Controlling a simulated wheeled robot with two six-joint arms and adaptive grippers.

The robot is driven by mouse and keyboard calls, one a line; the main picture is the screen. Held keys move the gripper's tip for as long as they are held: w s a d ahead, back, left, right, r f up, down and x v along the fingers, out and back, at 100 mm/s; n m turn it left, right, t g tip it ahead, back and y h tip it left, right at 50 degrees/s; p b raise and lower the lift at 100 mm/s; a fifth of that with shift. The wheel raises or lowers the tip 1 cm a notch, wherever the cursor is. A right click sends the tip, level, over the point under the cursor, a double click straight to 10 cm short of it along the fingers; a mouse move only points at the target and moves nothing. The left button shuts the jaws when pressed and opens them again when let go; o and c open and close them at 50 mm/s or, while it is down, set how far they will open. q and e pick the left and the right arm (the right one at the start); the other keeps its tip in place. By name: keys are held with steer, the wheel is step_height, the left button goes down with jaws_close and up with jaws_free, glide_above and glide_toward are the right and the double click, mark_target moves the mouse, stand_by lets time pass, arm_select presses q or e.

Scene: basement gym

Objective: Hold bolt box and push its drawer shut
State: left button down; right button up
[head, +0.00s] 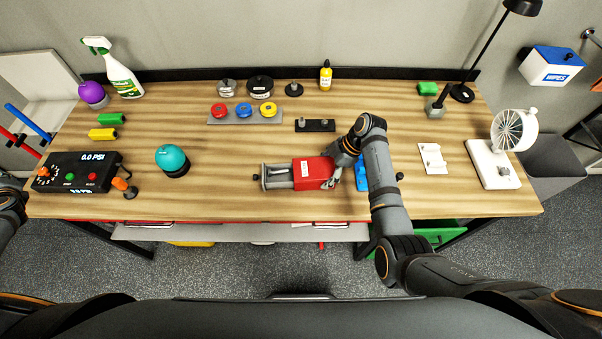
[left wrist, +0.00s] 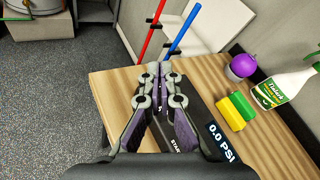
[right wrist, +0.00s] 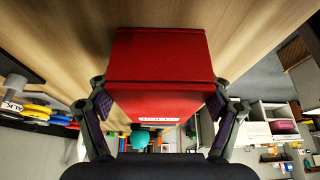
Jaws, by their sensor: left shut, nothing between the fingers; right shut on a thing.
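The red bolt box (head: 314,173) sits on the wooden table near its front middle, with a white label on top. Its grey drawer (head: 276,177) sticks out to the left, with a small dark knob at its end. My right gripper (head: 333,181) is shut on the box's right end. In the right wrist view the red box (right wrist: 160,65) lies between the two fingers of that gripper (right wrist: 163,100); the drawer is hidden there. My left gripper (left wrist: 157,72) is shut and empty, over the table's left end near the PSI panel, far from the drawer.
A black PSI panel (head: 76,172) and a teal dome (head: 172,160) stand left of the box. A blue item (head: 361,175) is right of it, and a dark holder (head: 315,125) behind. Table between dome and drawer is clear.

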arm_select(q)
steer(key=w+d+r+y, duration=0.1)
steer(key=w+d+r, duration=0.2)
steer(key=w+r, duration=0.15)
steer(key=w+d+f+n+g+h, duration=0.1)
steer(key=w+d+f+n+h, duration=0.1)
steer(key=d, duration=1.2)
steer(key=w+d+f+n+g+h, duration=0.1)
steer(key=w+d+n+h, duration=0.4)
steer(key=d, duration=0.9)
steer(key=w+d+f+n+g+h, duration=0.1)
steer(key=w+d+f+n+h, duration=0.2)
steer(key=d, duration=1.1)
steer(key=shift+w+f+n, duration=0.2)
steer(key=shift+w+n, duration=0.1)
steer(key=shift+w, duration=0.2)
steer(key=shift+w+f+n, duration=0.2)
steer(key=shift+w+n, duration=0.1)
steer(key=shift+w, duration=0.2)
steer(key=s+d+f+m+g+h, duration=0.1)
steer(key=s+d+m+g+h, duration=0.3)
steer(key=d, duration=0.5)
steer(key=s+d+f+m+g+h, duration=0.1)
steer(key=s+d+m+h, duration=0.4)
steer(key=d, duration=0.3)
steer(key=shift+n+h, duration=0.4)
steer(key=shift+n, duration=0.2)
steer(key=shift+x, duration=3.5)
steer(key=shift+w, duration=0.15)
